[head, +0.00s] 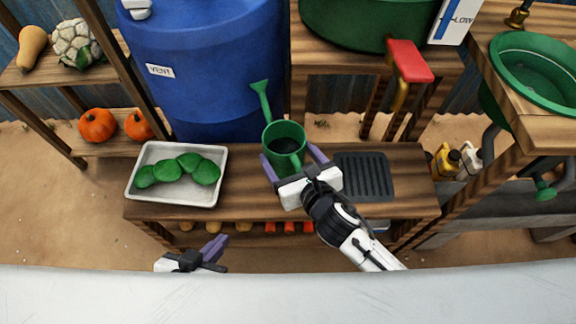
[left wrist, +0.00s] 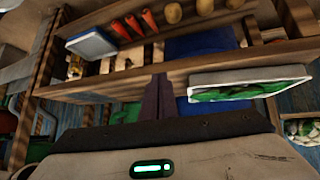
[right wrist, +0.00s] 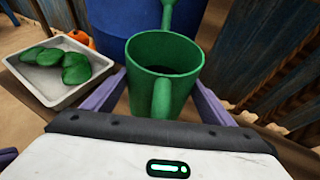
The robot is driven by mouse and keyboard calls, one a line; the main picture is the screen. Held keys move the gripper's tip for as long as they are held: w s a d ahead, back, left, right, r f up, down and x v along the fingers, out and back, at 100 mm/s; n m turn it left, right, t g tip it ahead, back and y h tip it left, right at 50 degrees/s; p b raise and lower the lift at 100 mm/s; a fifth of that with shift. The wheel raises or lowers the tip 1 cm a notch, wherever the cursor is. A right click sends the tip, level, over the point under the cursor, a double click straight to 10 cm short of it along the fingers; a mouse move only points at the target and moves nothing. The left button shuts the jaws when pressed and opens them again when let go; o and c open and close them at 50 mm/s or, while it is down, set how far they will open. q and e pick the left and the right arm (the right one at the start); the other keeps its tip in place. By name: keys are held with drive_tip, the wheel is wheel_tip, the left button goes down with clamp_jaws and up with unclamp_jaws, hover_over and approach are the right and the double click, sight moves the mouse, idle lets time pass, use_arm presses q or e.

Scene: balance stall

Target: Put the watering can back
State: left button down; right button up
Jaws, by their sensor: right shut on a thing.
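The green watering can (head: 284,137) has its long spout pointing to the back left, toward the blue barrel. My right gripper (head: 290,165) is shut on the can, its purple fingers on either side of the body. In the right wrist view the can (right wrist: 165,65) is upright, open top up, with its handle toward me. Its base is hidden, so I cannot tell whether it touches the bench. My left gripper (head: 215,248) is empty in front of the bench, left of the can. In the left wrist view its fingers (left wrist: 158,92) are together.
The wooden bench (head: 240,190) holds a white tray (head: 132,190) of green pieces at left and a dark ribbed mat (head: 365,177) right of the can. The blue barrel (head: 200,70) stands behind. A red-handled tap (head: 408,62) overhangs the right side.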

sight(293, 172)
wheel_tip(293, 172, down, 3)
drive_tip(key=shift+f+b, duration=0.2)
drive_tip(key=shift+b, duration=0.7)
drive_tip(key=shift+f, duration=0.25)
use_arm(q)
drive_tip(key=shift+w+f, duration=0.15)
drive_tip(key=shift+f, duration=0.2)
use_arm(e)
drive_tip(key=shift+r, duration=0.1)
drive_tip(key=o, duration=1.7)
drive_tip(key=shift+f, duration=0.3)
drive_tip(key=shift+c, duration=0.2)
use_arm(q)
drive_tip(key=shift+f, duration=0.1)
drive_tip(key=shift+d, duration=0.1)
